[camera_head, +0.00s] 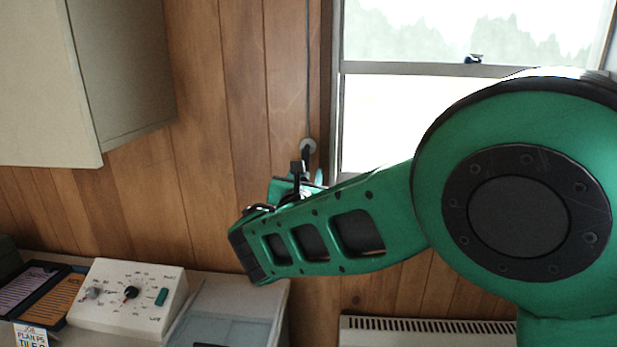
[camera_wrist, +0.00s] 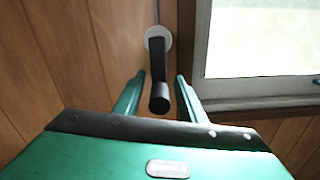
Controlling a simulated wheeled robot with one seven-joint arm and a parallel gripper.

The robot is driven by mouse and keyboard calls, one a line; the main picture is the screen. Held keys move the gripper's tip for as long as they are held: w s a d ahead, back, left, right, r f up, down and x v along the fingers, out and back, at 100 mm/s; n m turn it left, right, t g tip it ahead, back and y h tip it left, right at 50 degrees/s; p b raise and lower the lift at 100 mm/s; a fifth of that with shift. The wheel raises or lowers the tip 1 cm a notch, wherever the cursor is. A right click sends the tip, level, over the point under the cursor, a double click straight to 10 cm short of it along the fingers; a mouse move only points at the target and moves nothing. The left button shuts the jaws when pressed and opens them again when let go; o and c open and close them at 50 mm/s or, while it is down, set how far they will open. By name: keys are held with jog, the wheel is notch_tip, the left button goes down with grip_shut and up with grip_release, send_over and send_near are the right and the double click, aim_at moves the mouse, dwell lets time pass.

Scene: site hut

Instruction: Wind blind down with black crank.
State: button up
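The black crank (camera_wrist: 159,77) hangs from a round pale mount (camera_wrist: 158,37) on the wood wall, left of the window. In the wrist view its handle end sits between the two fingers of my gripper (camera_wrist: 161,90), with gaps on both sides. My gripper is open around the handle and does not appear to touch it. In the head view the crank (camera_head: 296,168) shows just above my gripper, which my green arm partly hides. A thin cord (camera_head: 307,70) runs up the wall from the mount. The blind itself cannot be made out clearly.
The window (camera_head: 385,110) is right of the crank, with a small latch (camera_head: 473,59). A wall cabinet (camera_head: 90,80) hangs at upper left. A white control box (camera_head: 128,296) with knobs stands on the counter at lower left. A slotted heater (camera_head: 430,330) is below the window.

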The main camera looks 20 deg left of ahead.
grip_shut()
jog(key=shift+a+m, duration=0.15)
jog(key=shift+m, duration=0.15)
